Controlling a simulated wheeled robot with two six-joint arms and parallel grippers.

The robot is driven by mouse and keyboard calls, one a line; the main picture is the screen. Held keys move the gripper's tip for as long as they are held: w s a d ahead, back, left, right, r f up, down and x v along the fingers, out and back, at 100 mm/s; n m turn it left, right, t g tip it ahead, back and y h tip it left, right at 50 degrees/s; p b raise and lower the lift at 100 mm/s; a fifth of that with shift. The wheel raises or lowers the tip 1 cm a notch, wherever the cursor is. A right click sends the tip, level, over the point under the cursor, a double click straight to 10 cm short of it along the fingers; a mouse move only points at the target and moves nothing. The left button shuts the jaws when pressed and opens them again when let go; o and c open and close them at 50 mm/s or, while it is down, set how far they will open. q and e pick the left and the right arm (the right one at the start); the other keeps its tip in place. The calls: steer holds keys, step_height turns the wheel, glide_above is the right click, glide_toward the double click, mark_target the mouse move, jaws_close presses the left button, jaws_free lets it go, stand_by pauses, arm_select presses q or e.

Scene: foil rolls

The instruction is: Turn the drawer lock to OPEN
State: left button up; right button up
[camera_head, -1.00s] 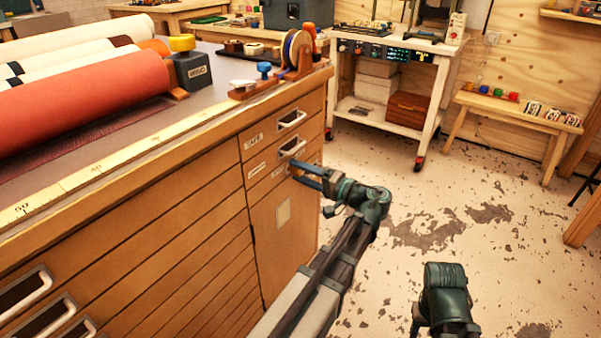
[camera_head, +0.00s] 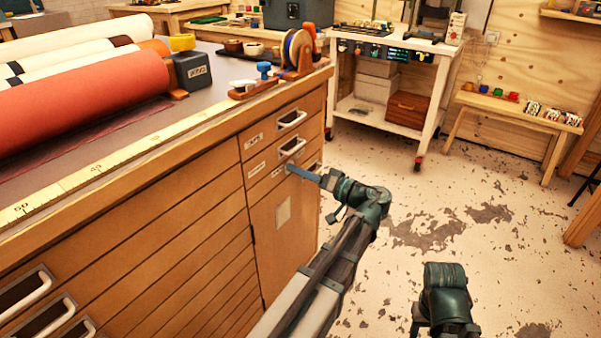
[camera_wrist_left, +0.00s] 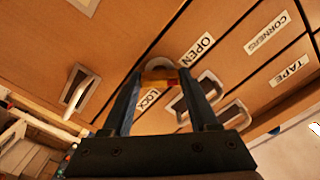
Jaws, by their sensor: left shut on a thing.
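The knob sits on the cabinet front between an OPEN label (camera_wrist_left: 195,50) and a LOCK label (camera_wrist_left: 150,101). The fingers cover its sides, and I cannot tell exactly where it points. My right arm shows at the lower right of the head view, but its gripper does not show.
Drawer handles stick out near the lock, one (camera_wrist_left: 78,90) on the left and others on the right in the wrist view. CORNERS (camera_wrist_left: 266,33) and TAPE (camera_wrist_left: 289,70) labels mark drawers. Rolls (camera_head: 85,95) lie on the cabinet top.

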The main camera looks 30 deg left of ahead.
arm_select(q)
steer(key=shift+f, duration=0.1)
stand_by(0.3)
steer(key=o, duration=1.4)
steer(key=shift+d, duration=0.15)
steer(key=d, duration=0.9)
steer(key=s+d, duration=0.1)
steer(key=d, duration=0.3)
steer(key=shift+d, duration=0.3)
steer(key=shift+s, duration=0.1)
